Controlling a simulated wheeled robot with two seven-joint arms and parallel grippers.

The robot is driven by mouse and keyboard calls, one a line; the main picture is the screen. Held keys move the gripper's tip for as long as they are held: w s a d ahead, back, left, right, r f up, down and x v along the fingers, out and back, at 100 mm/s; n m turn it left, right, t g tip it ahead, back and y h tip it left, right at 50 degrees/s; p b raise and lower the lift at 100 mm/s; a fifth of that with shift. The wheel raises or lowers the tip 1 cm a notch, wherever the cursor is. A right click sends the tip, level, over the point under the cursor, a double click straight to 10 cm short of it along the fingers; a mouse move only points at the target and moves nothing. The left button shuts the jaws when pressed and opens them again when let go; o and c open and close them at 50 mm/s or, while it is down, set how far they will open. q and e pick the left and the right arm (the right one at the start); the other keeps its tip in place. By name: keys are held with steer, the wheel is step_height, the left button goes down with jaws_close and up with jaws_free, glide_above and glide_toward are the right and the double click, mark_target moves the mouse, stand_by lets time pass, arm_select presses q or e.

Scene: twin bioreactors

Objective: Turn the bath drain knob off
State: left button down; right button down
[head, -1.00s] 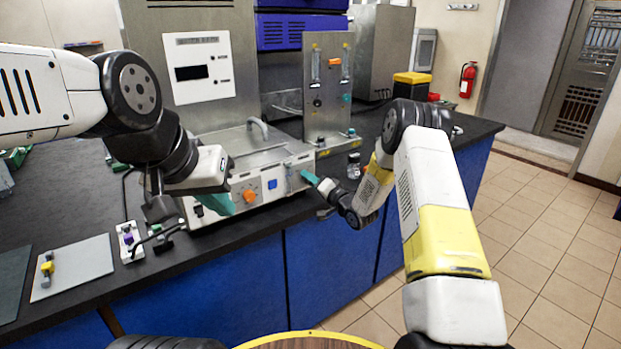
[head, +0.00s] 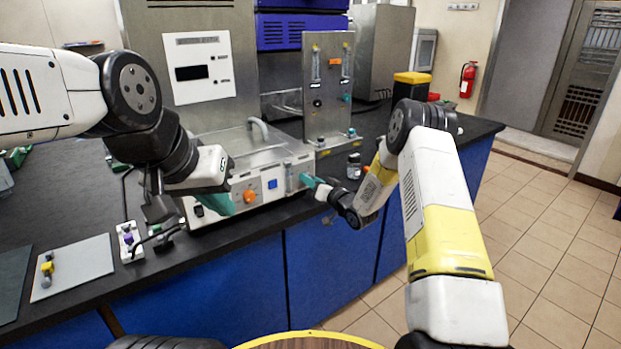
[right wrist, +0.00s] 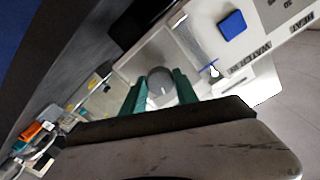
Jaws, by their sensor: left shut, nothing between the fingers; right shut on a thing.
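The water bath (head: 290,163) is a metal box with a light front panel on the bench. The panel carries an orange knob (head: 250,196) and a blue square (head: 272,184). My right gripper (head: 304,179) is at the right end of this panel. In the right wrist view its green fingers are shut on a round grey knob (right wrist: 160,82), apparently the drain knob, set in a pale plate. In the head view this knob is hidden by the fingers, and its exact setting cannot be read. My left gripper (head: 222,205) is shut and empty in front of the panel's left end.
A small jar (head: 354,166) stands on the bench just beyond my right gripper. An upright panel with flow tubes (head: 329,85) stands behind the bath. A grey mat (head: 80,270) and a small switch box (head: 130,240) lie at the left. The floor at right is clear.

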steer(key=n, duration=1.2)
steer(key=shift+d, duration=0.1)
steer(key=shift+f, duration=0.1)
stand_by(0.5)
steer(key=c, duration=0.9)
jaws_free()
steer(key=shift+c, duration=0.2)
steer(key=v, duration=0.7)
steer(key=shift+s+d, duration=0.25)
steer(key=shift+s, duration=0.05)
